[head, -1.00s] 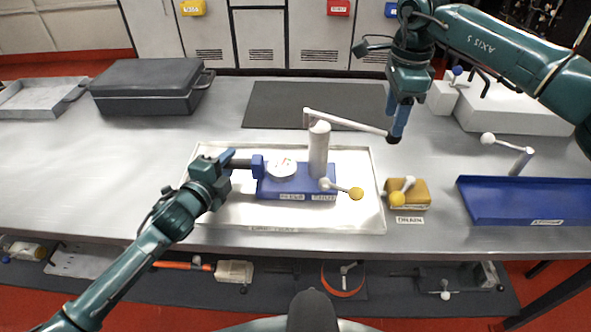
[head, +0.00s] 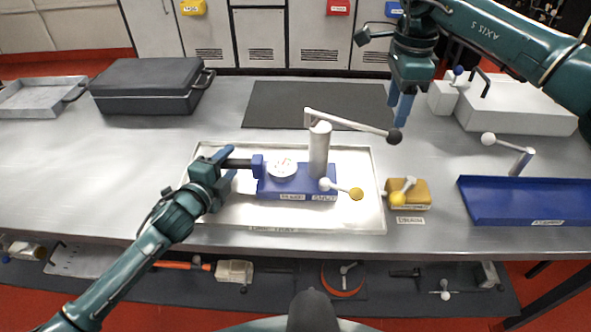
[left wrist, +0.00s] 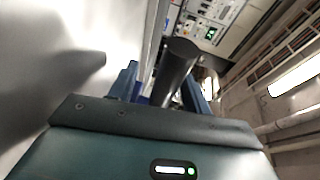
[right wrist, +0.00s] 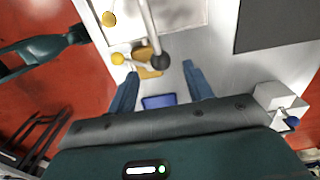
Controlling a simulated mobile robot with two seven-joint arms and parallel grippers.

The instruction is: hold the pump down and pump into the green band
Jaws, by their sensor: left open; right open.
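The hand pump has a blue base (head: 300,184) with a white round gauge (head: 283,168), a grey upright cylinder (head: 319,150) and a white lever ending in a black knob (head: 394,137). The green band cannot be made out. A small valve lever with a yellow knob (head: 356,194) sits at its front right. My left gripper (head: 229,164) is open, its fingers on either side of the dark bar at the pump's left end; the bar shows in the left wrist view (left wrist: 176,72). My right gripper (head: 397,115) is open and empty just above the black knob, which also shows in the right wrist view (right wrist: 160,62).
The pump stands in a pale drip tray (head: 372,215). A yellow block with a lever (head: 418,190) is right of the tray, then a blue tray (head: 525,205). A black case (head: 150,85) and a dark mat (head: 270,105) lie behind.

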